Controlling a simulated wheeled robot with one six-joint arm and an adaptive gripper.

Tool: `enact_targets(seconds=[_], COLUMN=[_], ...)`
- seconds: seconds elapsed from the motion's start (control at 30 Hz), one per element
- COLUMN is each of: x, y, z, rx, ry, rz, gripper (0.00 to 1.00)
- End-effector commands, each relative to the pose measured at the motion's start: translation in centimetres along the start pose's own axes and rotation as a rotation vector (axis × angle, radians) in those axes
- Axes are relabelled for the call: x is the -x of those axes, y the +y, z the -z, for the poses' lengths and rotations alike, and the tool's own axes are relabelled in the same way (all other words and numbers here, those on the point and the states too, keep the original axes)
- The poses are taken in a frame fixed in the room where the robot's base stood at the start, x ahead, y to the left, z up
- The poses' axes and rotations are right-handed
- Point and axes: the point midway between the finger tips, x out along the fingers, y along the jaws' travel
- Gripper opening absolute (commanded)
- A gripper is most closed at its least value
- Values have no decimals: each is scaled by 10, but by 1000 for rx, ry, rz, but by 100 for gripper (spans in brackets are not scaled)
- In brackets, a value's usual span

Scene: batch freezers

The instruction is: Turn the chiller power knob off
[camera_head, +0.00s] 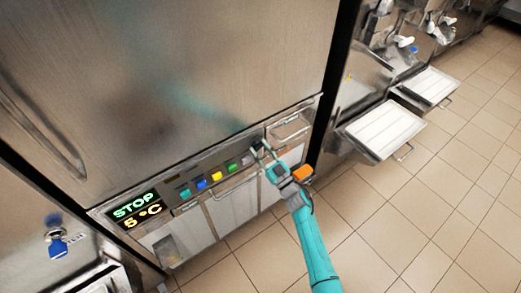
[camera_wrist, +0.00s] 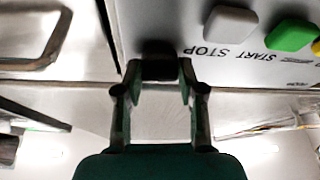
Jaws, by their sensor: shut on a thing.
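The black chiller power knob (camera_wrist: 158,58) sits on the grey control panel, at the upper middle of the wrist view. My gripper (camera_wrist: 157,76) is shut on it, with one fingertip on each side. In the head view my gripper (camera_head: 263,151) reaches the right part of the panel, and its fingers largely hide the knob there. The display (camera_head: 137,210) at the panel's left end reads "STOP" and "5 °C". The knob's exact angle is hard to tell.
A grey STOP button (camera_wrist: 231,23) and a green START button (camera_wrist: 290,35) lie beside the knob. Yellow (camera_head: 216,176), blue (camera_head: 202,184) and teal (camera_head: 186,195) buttons follow towards the display. White trays (camera_head: 385,130) stick out at the right. Tiled floor (camera_head: 430,220) is clear.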

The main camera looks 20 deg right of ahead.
Motion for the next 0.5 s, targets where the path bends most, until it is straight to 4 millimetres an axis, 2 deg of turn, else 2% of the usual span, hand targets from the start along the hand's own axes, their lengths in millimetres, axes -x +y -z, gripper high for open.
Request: enact_targets(seconds=[0.5], x=[0], y=[2], z=[1], rx=[439], ry=[0], rz=[181], gripper=[4])
